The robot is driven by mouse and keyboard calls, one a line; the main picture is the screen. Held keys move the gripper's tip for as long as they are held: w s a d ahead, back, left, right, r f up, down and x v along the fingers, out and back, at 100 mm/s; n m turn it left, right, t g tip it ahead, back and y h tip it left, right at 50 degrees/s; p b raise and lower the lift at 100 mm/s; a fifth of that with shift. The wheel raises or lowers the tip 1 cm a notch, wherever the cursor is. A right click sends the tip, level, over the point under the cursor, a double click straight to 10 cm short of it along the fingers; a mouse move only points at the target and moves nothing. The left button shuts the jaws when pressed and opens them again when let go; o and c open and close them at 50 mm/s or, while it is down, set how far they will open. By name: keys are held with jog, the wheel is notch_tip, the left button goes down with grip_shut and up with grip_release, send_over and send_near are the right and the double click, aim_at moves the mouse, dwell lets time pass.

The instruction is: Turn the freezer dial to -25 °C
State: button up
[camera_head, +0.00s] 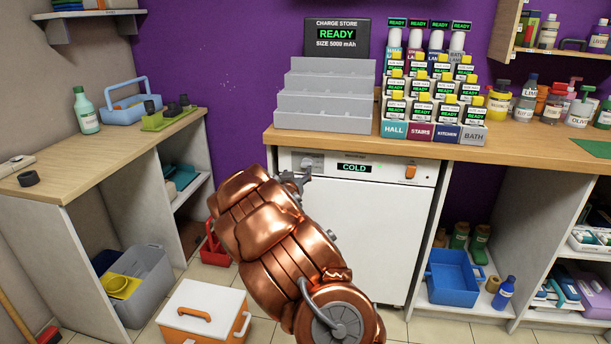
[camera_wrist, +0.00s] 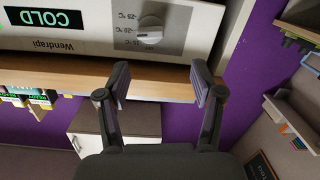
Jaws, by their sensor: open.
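The white freezer (camera_head: 372,235) stands under the wooden counter, with a lit COLD display (camera_head: 354,168) on its top panel. The dial (camera_wrist: 150,30) is a pale round knob on that panel, with small temperature marks beside it, one seeming to read -25 °C. I cannot tell surely which mark it points to. In the head view my gripper (camera_head: 293,180) is in front of the panel's left end, partly over the dial area. In the wrist view my gripper (camera_wrist: 160,82) is open and empty. Its fingertips are short of the dial, apart from it, either side of it in the picture.
The counter edge (camera_head: 470,152) overhangs just above the panel. A grey stepped charger (camera_head: 325,100) and several labelled battery holders stand on it. An orange switch (camera_head: 410,172) is at the panel's right. An orange-and-white cooler box (camera_head: 203,312) stands on the floor at left.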

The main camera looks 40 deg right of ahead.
aim_at(306, 165)
jog(key=shift+h, duration=0.4)
jog(key=shift+s+d+f+x, duration=0.1)
jog(key=shift+s+f+x, duration=0.05)
jog(key=shift+x, duration=1.35)
jog(key=shift+s+d+f+x, duration=0.1)
jog(key=shift+s+f+x, duration=0.1)
jog(key=shift+x, duration=1.3)
jog(key=shift+s+d+f+x, duration=0.1)
jog(key=shift+f+x, duration=0.05)
jog(key=shift+x, duration=1.35)
jog(key=shift+c, duration=0.4)
jog(key=shift+b, duration=0.3)
jog(key=c, duration=1)
